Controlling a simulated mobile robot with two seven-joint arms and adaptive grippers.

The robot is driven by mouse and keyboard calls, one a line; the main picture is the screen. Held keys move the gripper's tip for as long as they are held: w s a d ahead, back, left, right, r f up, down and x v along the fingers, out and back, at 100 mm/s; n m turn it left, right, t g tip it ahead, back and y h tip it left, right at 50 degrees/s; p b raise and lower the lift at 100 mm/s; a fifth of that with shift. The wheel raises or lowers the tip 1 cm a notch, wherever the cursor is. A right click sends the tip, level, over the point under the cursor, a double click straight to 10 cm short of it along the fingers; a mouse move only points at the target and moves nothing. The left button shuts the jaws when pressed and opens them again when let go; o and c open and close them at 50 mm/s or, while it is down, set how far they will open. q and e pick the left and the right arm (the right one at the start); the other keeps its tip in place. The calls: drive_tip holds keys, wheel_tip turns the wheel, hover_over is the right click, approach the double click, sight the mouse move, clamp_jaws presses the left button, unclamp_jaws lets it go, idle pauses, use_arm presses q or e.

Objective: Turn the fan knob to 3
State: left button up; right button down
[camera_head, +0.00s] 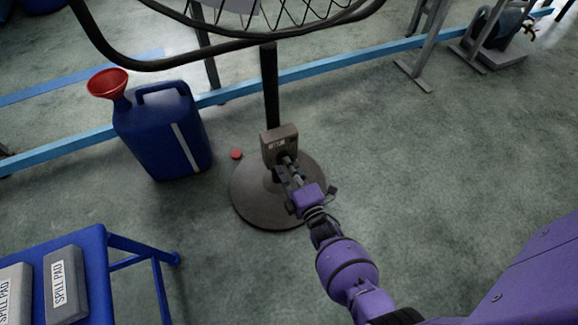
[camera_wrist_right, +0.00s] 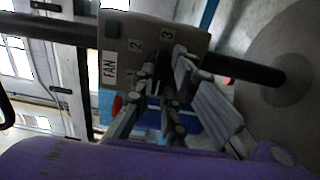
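The fan's control box (camera_head: 279,144) is a grey-brown block low on the fan's dark pole. In the right wrist view the box (camera_wrist_right: 118,48) shows a FAN label, a green square and the numbers 1, 2 and 3. My right gripper (camera_head: 288,165) reaches the front of the box. In the right wrist view its fingers (camera_wrist_right: 166,80) close in from both sides on the dark fan knob, which they mostly hide. The knob's pointer direction cannot be made out. My left gripper is in neither view.
The fan's round base (camera_head: 262,205) stands on the floor. A blue jug (camera_head: 160,135) with a red funnel (camera_head: 108,84) stands left of it, and a red cap (camera_head: 236,154) lies between. A blue table (camera_head: 88,245) with spill pads is at lower left. The floor to the right is open.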

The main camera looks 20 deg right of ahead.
drive_tip(key=shift+m, duration=0.4)
use_arm(q)
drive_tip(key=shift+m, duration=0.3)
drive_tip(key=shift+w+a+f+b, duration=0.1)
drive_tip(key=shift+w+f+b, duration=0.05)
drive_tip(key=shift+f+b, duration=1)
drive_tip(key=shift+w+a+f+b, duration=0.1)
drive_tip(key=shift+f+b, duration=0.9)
drive_tip(key=shift+b, duration=0.2)
use_arm(e)
drive_tip(key=shift+m, duration=17.5)
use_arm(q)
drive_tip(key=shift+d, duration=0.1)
use_arm(e)
drive_tip(key=c, duration=1.8)
unclamp_jaws()
drive_tip(key=shift+o, duration=0.2)
